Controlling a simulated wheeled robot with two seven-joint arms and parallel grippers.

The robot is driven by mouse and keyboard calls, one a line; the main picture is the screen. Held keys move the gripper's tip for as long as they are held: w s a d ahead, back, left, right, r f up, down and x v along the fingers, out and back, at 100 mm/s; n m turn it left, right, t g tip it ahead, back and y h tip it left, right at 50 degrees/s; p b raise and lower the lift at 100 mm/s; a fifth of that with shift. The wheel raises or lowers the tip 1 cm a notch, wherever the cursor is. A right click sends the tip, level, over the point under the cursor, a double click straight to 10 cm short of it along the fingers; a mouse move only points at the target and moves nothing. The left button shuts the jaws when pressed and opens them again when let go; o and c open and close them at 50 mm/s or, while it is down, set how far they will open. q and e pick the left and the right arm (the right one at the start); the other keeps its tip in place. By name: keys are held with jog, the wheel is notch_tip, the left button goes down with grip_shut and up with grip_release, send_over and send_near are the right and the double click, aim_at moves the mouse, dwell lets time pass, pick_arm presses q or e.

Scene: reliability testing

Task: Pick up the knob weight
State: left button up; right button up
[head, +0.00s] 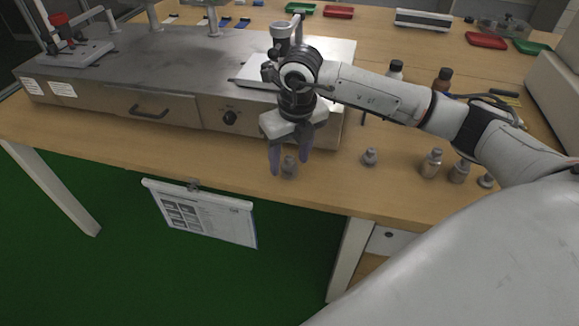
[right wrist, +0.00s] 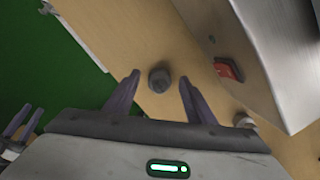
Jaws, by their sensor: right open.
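A small grey metal knob weight (head: 289,167) stands on the wooden table near its front edge. My right gripper (head: 289,165) is open above it, pointing down, with its purple fingers on either side. In the right wrist view the weight (right wrist: 159,80) shows between the two spread fingers, apart from both. What seems to be my left gripper (right wrist: 25,122) shows at the left edge of the right wrist view, its fingers apart and empty, over the green floor.
Another small weight (head: 370,157) stands to the right, with larger weights (head: 432,163) beyond it. A metal bench unit (head: 165,80) with a handle and a black knob stands behind my right gripper. A clipboard (head: 202,212) hangs below the table's front edge.

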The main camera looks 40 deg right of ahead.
aim_at(289, 157)
grip_shut()
notch_tip(289, 157, up, 10)
jog(key=shift+r, duration=0.1)
dwell(0.6)
jog(key=shift+f, duration=0.2)
jog(key=shift+f+b, duration=2.4)
jog(key=shift+f, duration=1.05)
